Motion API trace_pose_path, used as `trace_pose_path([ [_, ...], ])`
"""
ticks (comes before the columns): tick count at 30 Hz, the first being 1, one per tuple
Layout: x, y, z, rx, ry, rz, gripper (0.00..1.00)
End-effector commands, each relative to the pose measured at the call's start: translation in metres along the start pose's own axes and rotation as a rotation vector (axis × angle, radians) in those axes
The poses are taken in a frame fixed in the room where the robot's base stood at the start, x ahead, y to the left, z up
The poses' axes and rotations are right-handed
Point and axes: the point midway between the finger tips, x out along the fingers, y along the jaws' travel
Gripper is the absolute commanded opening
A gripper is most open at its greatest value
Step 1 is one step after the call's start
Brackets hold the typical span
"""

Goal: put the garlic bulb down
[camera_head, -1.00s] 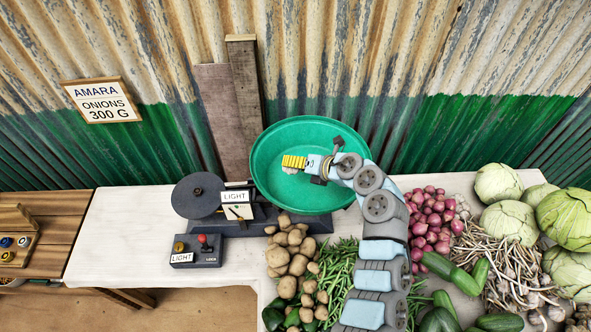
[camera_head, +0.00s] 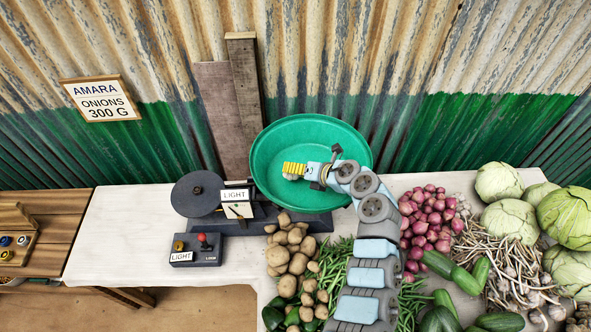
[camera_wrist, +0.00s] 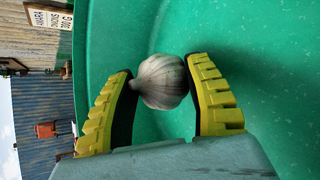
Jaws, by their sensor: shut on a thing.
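The garlic bulb (camera_wrist: 161,81), whitish with faint purple streaks, is held between the two yellow ribbed fingers of my gripper (camera_wrist: 165,92) in the wrist view. In the head view my gripper (camera_head: 292,171) is over the green pan (camera_head: 345,135) of the balance, with the pale bulb (camera_head: 290,177) at its tips. The green pan surface (camera_wrist: 270,60) lies behind the bulb in the wrist view. I cannot tell whether the bulb touches the pan.
The balance has a dark round plate (camera_head: 197,192) at left and a "LIGHT" sign (camera_head: 236,195). A control box (camera_head: 195,251) with a red knob stands in front. Potatoes (camera_head: 290,245), red onions (camera_head: 430,225) and loose garlic (camera_head: 505,255) crowd the right. The white table's left part (camera_head: 120,235) is clear.

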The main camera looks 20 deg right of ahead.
Motion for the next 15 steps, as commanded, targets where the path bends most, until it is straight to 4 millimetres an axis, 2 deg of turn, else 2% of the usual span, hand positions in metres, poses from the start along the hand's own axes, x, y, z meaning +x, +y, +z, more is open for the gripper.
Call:
trace_pose_path([
  [11, 0.0033, -0.0039, -0.0030, 0.000, 0.000, 0.001, 0.17],
  [12, 0.0033, -0.0039, -0.0030, 0.000, 0.000, 0.001, 0.59],
  [14, 0.0033, -0.0039, -0.0030, 0.000, 0.000, 0.001, 0.76],
  [15, 0.0033, -0.0039, -0.0031, 0.000, 0.000, 0.001, 0.78],
])
